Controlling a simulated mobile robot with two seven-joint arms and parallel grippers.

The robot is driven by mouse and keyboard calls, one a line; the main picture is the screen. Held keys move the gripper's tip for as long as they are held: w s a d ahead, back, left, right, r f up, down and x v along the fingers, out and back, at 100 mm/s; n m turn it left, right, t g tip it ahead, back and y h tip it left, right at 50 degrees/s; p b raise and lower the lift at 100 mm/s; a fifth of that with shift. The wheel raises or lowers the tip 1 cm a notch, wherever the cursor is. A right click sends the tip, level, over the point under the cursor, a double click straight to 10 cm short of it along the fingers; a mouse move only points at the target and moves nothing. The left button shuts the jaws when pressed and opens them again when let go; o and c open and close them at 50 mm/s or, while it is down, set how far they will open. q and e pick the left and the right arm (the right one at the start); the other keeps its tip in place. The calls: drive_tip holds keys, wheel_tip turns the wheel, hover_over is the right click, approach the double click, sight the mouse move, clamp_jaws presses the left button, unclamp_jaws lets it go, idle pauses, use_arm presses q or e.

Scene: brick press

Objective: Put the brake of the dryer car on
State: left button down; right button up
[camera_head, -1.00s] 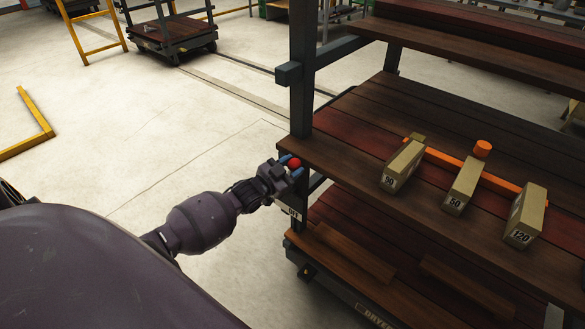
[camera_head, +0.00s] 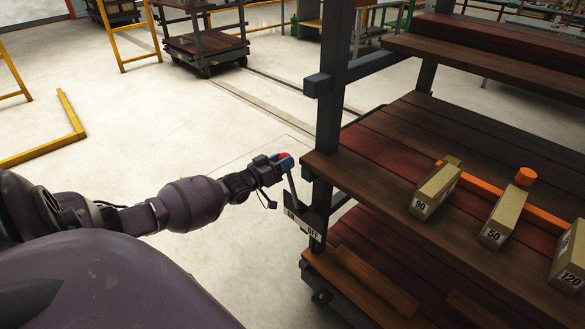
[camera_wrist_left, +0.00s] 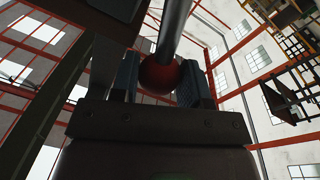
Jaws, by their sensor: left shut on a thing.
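The dryer car (camera_head: 372,232) stands at the right, a dark steel frame with brown wooden shelves. Its brake lever (camera_head: 292,187) rises from a plate (camera_head: 305,226) with ON and OFF labels on the near corner post. The lever leans left, toward the ON side. My left gripper (camera_head: 284,160) is shut on the lever's red knob, mostly hidden by the blue fingertips. In the left wrist view the red knob (camera_wrist_left: 160,74) sits between the two fingers with the grey rod running upward. My right gripper is not in view.
Blocks marked 90 (camera_head: 435,190), 50 (camera_head: 499,220) and 120 (camera_head: 572,256) lie along an orange bar (camera_head: 480,187) on the shelf. Another cart (camera_head: 205,45) stands at the back. A yellow floor rail (camera_head: 45,150) lies at left. Floor between is clear.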

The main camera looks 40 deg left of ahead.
use_arm(q)
drive_tip(key=shift+a+f+n, duration=0.25)
drive_tip(key=shift+a+n, duration=0.15)
drive_tip(key=shift+a, duration=0.15)
drive_tip(key=c, duration=0.6)
unclamp_jaws()
drive_tip(key=shift+a, duration=0.15)
drive_tip(key=s, duration=0.3)
drive_tip(key=s+a, duration=0.1)
drive_tip(key=s, duration=0.3)
drive_tip(key=s+p, duration=0.1)
drive_tip(key=s, duration=0.2)
drive_tip(key=shift+s+a+f, duration=0.25)
drive_tip(key=shift+s+f, duration=0.05)
drive_tip(key=shift+f, duration=0.05)
